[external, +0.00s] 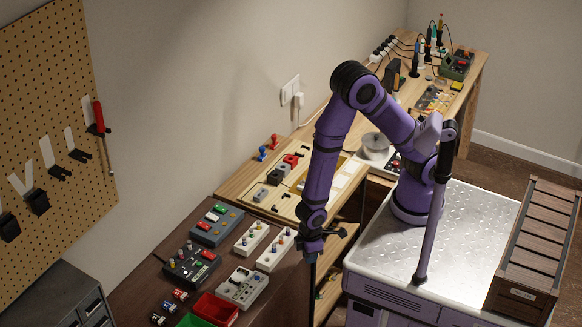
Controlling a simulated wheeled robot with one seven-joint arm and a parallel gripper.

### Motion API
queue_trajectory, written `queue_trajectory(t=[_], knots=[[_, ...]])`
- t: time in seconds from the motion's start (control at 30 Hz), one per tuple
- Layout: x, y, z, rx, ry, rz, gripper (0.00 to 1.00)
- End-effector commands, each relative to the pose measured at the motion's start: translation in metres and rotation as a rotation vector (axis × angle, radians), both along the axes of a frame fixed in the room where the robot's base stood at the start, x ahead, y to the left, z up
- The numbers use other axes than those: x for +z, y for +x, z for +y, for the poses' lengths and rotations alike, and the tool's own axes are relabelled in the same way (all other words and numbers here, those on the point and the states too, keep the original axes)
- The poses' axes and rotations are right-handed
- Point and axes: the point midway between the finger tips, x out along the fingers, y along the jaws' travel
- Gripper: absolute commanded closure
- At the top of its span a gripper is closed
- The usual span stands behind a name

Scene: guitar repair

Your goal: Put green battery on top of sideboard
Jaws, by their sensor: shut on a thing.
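My gripper (312,256) points down at the right edge of the dark wooden sideboard (135,291), in front of the light wooden bench. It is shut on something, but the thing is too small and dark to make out. I cannot pick out a green battery anywhere in this view. The sideboard top carries effect pedals, small parts and bins, with bare wood at its left and between the things.
On the sideboard stand a grey pedal (216,224), a black pedal (190,266), white pedals (242,287), a red bin (215,309) and a green bin (193,321). The light bench (238,182) behind holds tools. A slatted wooden crate (538,240) sits on my base at right.

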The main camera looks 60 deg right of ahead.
Motion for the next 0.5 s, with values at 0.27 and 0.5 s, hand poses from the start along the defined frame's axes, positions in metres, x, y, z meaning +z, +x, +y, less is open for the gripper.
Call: queue_trajectory(t=[0.27,0.5], knots=[[-0.006,0.05,0.032,-0.002,0.001,-0.001,1.0],[-0.007,0.064,0.042,0.001,0.001,-0.001,1.0]])
